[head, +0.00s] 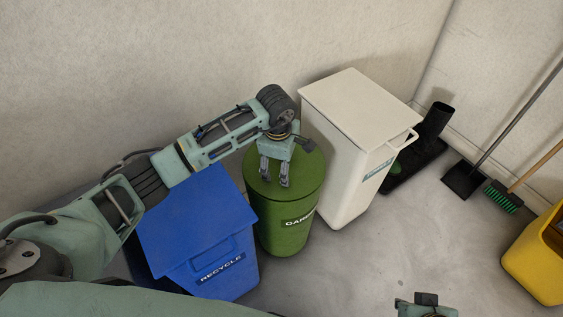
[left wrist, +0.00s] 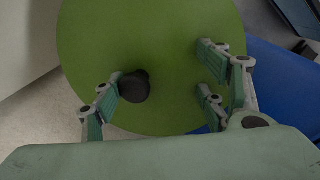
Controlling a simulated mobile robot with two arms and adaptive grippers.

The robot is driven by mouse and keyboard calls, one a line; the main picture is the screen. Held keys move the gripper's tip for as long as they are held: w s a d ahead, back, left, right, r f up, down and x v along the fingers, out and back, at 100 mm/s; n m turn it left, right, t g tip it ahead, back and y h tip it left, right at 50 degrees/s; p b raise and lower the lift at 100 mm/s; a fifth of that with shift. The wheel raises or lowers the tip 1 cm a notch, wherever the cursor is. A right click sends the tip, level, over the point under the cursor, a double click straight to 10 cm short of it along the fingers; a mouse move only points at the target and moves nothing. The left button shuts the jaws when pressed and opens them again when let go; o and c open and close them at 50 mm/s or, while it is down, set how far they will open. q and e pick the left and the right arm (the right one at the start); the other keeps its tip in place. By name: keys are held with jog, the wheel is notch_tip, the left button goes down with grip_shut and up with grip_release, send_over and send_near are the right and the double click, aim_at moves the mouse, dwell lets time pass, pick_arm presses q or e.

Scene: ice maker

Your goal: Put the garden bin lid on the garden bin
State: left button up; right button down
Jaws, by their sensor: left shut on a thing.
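The green garden bin (head: 287,225) stands between the blue and white bins. Its round green lid (head: 314,174) is over the bin's top and looks level with the rim; I cannot tell whether it is fully seated. The lid (left wrist: 150,45) fills the middle of the left wrist view, with its black knob (left wrist: 134,87) beside the left-hand finger. My left gripper (head: 274,180) is above the lid and shut on it, though the exact contact is not clear. Part of my right gripper (head: 426,305) shows at the bottom edge; its fingers are not clear.
A blue recycle bin (head: 195,220) stands close on the left and a white bin (head: 355,105) close on the right. A dustpan (head: 464,180), a green broom (head: 503,197) and a yellow bucket (head: 535,262) are further right. The floor in front is clear.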

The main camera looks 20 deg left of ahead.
pick_arm(q)
jog(key=shift+f, duration=0.2)
jog(key=shift+f+b, duration=0.25)
jog(key=shift+b, duration=0.05)
pick_arm(e)
jog(key=shift+s+r, duration=0.3)
pick_arm(q)
jog(key=o, duration=1.4)
jog(key=shift+r, duration=0.1)
pick_arm(e)
jog(key=shift+r, duration=0.1)
pick_arm(q)
jog(key=r, duration=0.4)
jog(key=s+r, duration=0.1)
jog(key=r, duration=0.6)
jog(key=shift+s+r, duration=0.4)
pick_arm(e)
jog(key=shift+w, duration=0.1)
